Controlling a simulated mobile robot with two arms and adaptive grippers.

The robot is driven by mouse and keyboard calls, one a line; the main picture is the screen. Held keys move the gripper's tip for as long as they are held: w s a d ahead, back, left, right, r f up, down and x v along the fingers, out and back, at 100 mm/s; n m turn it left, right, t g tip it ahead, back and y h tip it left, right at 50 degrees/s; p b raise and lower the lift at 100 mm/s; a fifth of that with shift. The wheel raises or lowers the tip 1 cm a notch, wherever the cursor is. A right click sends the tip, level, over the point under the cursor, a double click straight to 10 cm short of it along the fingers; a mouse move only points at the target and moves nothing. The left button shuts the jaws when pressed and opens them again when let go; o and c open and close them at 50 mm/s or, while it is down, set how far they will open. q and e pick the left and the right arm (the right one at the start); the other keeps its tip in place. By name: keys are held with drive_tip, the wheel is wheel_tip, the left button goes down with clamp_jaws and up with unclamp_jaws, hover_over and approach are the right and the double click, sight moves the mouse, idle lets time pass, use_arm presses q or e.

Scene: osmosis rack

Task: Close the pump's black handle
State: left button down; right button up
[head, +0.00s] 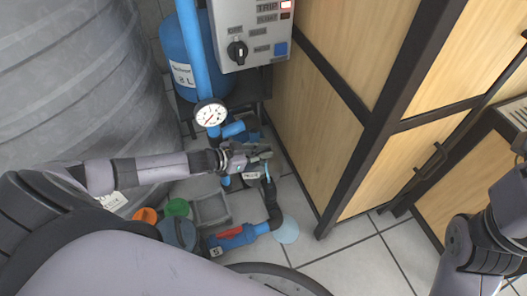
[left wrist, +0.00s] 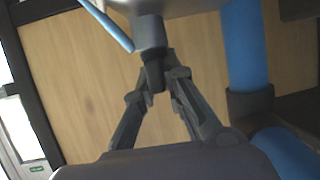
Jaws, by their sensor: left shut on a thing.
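In the head view my left gripper (head: 262,158) reaches in over the pump's blue piping, just below the round white gauge (head: 210,113). In the left wrist view its two fingers (left wrist: 158,84) close together around a black stub (left wrist: 153,70) under a grey fitting (left wrist: 150,35). This stub looks like the pump's black handle. In the head view the gripper covers it, so its angle cannot be told there. My right arm shows at the right edge of the head view, but its gripper does not show clearly.
A blue pipe (head: 192,50) rises past a blue tank (head: 178,45) and a grey control box (head: 252,30). A wooden cabinet (head: 345,130) stands close on the right. A large grey tank (head: 80,90) is on the left. A red-handled valve (head: 230,233) lies on the lower piping.

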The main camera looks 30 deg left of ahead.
use_arm(q)
drive_tip(key=shift+d+r, duration=0.1)
drive_tip(key=shift+d, duration=0.05)
drive_tip(key=c, duration=1.7)
unclamp_jaws()
drive_tip(key=shift+o, duration=0.2)
drive_tip(key=v, duration=1.2)
